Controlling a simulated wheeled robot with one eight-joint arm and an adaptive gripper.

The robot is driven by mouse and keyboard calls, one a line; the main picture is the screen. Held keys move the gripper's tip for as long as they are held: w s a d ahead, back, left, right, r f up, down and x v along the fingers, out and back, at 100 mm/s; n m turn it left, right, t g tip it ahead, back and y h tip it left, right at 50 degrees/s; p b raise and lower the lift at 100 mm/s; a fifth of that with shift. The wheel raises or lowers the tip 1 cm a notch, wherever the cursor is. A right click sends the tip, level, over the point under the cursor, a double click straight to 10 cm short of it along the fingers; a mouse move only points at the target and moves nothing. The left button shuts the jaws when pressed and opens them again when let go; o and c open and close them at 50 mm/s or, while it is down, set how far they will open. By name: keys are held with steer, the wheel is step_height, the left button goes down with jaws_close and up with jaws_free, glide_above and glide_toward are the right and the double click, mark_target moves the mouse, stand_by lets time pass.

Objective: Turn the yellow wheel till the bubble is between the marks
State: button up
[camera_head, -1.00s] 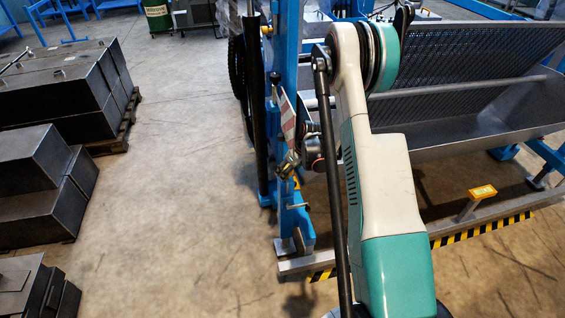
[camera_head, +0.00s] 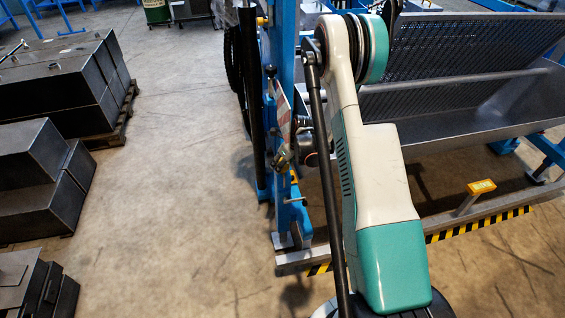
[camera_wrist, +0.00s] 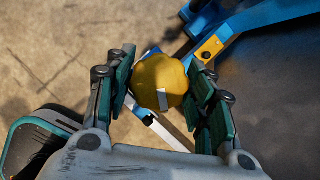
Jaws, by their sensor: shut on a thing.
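In the wrist view the yellow wheel (camera_wrist: 157,82) sits between the fingers of my gripper (camera_wrist: 160,88), which is shut on it. The wheel is lobed, with a white mark on its near side. In the head view my own arm hides the wheel, and I cannot make out the fingers there. A small yellow box with a greenish window (camera_head: 481,187) stands on a short post at the frame's lower rail, and it looks like the level. Its bubble and marks are too small to make out.
The blue frame (camera_head: 284,95) carries a perforated grey sieve (camera_head: 450,80) and trough. A black-and-yellow striped rail (camera_head: 470,228) runs along its foot. Dark metal boxes (camera_head: 60,85) stand at the left. The concrete floor (camera_head: 180,180) between is clear.

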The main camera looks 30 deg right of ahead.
steer(key=n+y, duration=0.1)
steer(key=n, duration=0.2)
steer(key=n+g+y, duration=0.1)
steer(key=n, duration=0.2)
steer(key=shift+n, duration=0.3)
steer(key=n+g, duration=0.1)
steer(key=n, duration=0.2)
steer(key=n+g+y, duration=0.1)
steer(key=n, duration=0.1)
steer(key=shift+n, duration=0.4)
steer(key=shift+g, duration=0.3)
steer(key=o, duration=1)
